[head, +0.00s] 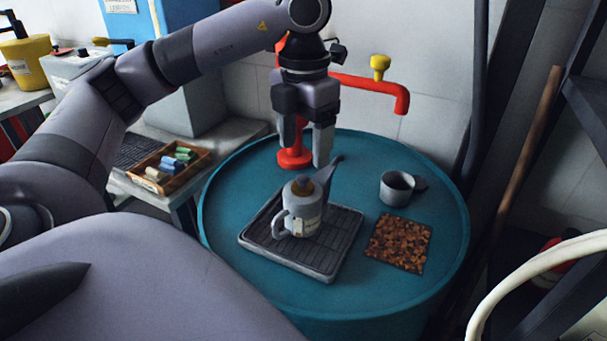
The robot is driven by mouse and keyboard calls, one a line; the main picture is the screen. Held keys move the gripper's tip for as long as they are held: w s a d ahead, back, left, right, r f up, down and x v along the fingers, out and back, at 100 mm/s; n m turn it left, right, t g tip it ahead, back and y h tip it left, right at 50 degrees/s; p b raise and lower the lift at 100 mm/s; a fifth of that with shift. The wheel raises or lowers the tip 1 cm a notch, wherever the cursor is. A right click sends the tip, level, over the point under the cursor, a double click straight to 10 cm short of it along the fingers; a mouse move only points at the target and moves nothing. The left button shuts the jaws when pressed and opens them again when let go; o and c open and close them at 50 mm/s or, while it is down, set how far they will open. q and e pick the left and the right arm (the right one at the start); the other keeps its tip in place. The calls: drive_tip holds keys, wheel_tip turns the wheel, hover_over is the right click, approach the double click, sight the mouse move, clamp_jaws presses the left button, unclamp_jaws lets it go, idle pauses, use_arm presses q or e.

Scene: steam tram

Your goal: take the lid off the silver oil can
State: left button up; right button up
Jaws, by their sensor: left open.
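The silver oil can (307,216) stands upright on a dark slatted tray (262,249) on a round teal drum top. Its handle is at the left and its spout points up to the right. The fingertips are close above or behind the lid; the exact gap cannot be told. My right gripper is not in view.
A grey mug (397,188) and a brown speckled mat (398,243) lie right of the tray on the teal drum top (235,200). A red pipe with a yellow tap (379,66) stands behind. A wooden box (171,166) of coloured pieces is at left.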

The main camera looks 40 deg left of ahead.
sight(302, 174)
use_arm(q)
drive_tip(key=f, duration=0.6)
drive_tip(key=shift+s+d+p, duration=0.2)
drive_tip(key=shift+s+p, duration=0.1)
drive_tip(key=shift+s, duration=0.05)
drive_tip(key=c, duration=1.1)
